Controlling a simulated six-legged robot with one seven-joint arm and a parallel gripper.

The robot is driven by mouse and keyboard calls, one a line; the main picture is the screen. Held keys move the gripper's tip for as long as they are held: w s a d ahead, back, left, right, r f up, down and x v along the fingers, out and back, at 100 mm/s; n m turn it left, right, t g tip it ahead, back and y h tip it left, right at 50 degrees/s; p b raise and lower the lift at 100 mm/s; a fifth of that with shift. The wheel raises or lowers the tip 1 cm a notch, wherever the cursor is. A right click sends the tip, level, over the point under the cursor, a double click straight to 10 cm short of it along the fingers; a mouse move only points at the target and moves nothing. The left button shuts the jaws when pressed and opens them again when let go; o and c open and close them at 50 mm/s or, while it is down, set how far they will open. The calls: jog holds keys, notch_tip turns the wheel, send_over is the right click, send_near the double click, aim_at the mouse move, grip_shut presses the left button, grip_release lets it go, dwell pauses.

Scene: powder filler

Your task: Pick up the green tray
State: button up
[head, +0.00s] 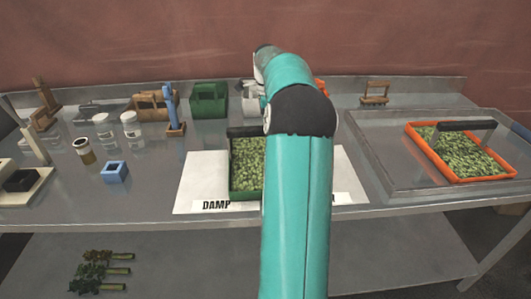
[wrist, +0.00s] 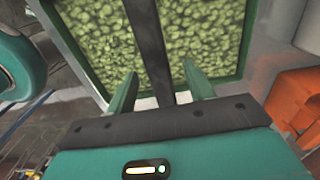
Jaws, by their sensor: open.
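The green tray (head: 231,180) holds green leafy pieces and has a dark handle across it. It sits on a white sheet marked "DAMP" in the head view, and my arm covers its right part. In the wrist view the green tray (wrist: 248,45) fills the upper middle, with its dark handle (wrist: 146,35) running down between my fingers. My gripper (wrist: 160,88) is open, one finger on each side of the handle's line. I cannot tell whether they touch it. My gripper is hidden behind my arm in the head view.
An orange tray (head: 418,153) of similar green pieces stands on a raised panel at the right. A green box (head: 209,101) stands behind the white sheet (head: 195,178). White jars (head: 131,124), a blue cube holder (head: 115,172) and wooden stands are at the left. An orange object (wrist: 295,100) is at the wrist view's right.

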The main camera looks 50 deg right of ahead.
jog(key=f, duration=0.4)
jog(key=shift+a+f, duration=0.2)
jog(key=shift+f, duration=0.05)
jog(key=shift+r, duration=0.1)
grip_shut()
